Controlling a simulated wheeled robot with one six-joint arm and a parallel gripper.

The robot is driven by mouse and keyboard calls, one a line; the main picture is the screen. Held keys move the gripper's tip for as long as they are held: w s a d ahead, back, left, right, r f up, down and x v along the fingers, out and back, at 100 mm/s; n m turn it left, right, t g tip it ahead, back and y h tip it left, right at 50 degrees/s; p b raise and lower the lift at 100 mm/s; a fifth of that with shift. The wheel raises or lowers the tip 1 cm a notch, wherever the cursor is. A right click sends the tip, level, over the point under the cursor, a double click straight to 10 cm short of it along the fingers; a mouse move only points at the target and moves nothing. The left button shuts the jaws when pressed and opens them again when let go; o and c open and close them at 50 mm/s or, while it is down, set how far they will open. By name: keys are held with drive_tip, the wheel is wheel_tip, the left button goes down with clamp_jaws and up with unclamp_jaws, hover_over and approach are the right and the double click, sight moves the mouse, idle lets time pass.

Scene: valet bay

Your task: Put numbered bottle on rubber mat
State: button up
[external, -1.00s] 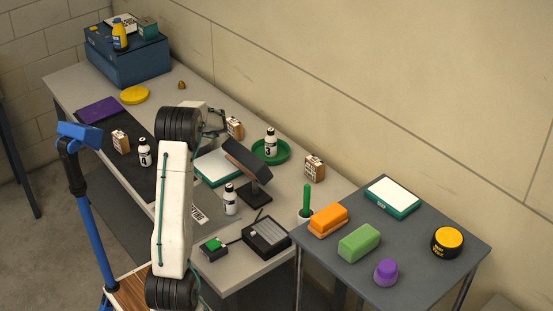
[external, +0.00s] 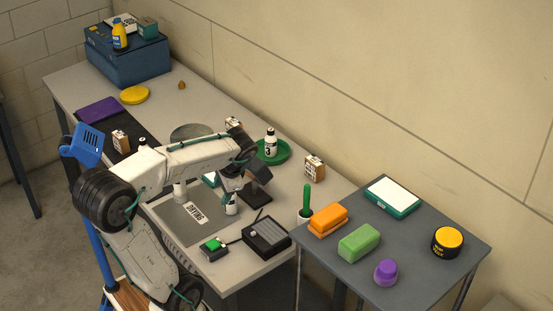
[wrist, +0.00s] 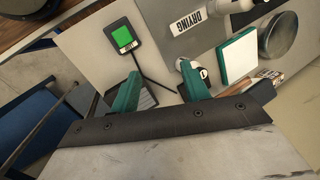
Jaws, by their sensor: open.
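A white bottle with a dark cap (external: 231,206) stands on the bench below my gripper. In the wrist view this bottle (wrist: 203,73) shows a dark number mark, seemingly 1, beside and partly behind the right finger. My gripper (wrist: 160,88) is open, its teal fingers apart with nothing held between them. In the external view my gripper (external: 233,184) points down close above the bottle. A bottle marked 3 (external: 270,144) stands on a green dish. A black mat (external: 92,134) lies at the bench's far left, partly hidden by my arm.
A green-button box (external: 212,245) and a black device (external: 266,235) stand at the bench's front edge. A black stand (external: 258,193) and a teal scale (wrist: 237,58) are close to my gripper. Small boxes (external: 314,168) stand farther back. The grey DRYING area (external: 209,227) has bare room.

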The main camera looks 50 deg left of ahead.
drive_tip(key=s+d+f+n+t+h, duration=0.1)
drive_tip(key=s+d+h, duration=0.1)
drive_tip(key=s+d, duration=0.2)
drive_tip(key=s+d+f+n+t+h, duration=0.1)
drive_tip(key=s+d, duration=0.4)
drive_tip(key=d, duration=0.5)
drive_tip(key=shift+d+f+h, duration=0.15)
drive_tip(key=shift+f+h, duration=0.5)
drive_tip(key=shift+h, duration=0.05)
